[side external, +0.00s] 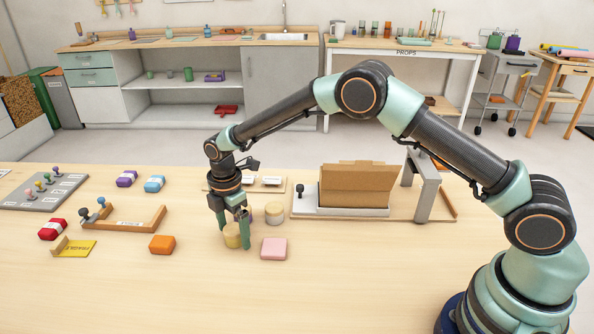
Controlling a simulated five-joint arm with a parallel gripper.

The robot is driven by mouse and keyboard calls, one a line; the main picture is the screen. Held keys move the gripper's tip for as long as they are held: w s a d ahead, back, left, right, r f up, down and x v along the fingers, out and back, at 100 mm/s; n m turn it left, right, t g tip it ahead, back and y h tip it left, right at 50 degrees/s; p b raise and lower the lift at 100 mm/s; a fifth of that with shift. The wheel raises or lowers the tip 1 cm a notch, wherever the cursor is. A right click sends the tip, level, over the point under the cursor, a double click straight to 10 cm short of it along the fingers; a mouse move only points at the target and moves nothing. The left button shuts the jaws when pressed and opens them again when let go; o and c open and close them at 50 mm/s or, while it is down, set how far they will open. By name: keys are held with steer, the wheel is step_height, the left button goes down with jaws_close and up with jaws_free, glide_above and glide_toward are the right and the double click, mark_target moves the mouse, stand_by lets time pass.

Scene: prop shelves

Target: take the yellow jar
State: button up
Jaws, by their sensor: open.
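A small yellow jar (232,237) stands upright on the wooden table, left of centre. My gripper (234,232) points down over it and is open. One finger shows at the jar's left and behind it, the other at its right. The jar appears to be between the fingers; I cannot tell whether either one touches it. The right finger covers part of the jar's right side.
A pale cream jar (274,213) stands just right of my gripper, with a purple item partly hidden behind the fingers. A pink block (274,248) lies close at the right, an orange block (162,244) at the left.

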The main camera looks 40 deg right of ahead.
jaws_close()
stand_by(0.3)
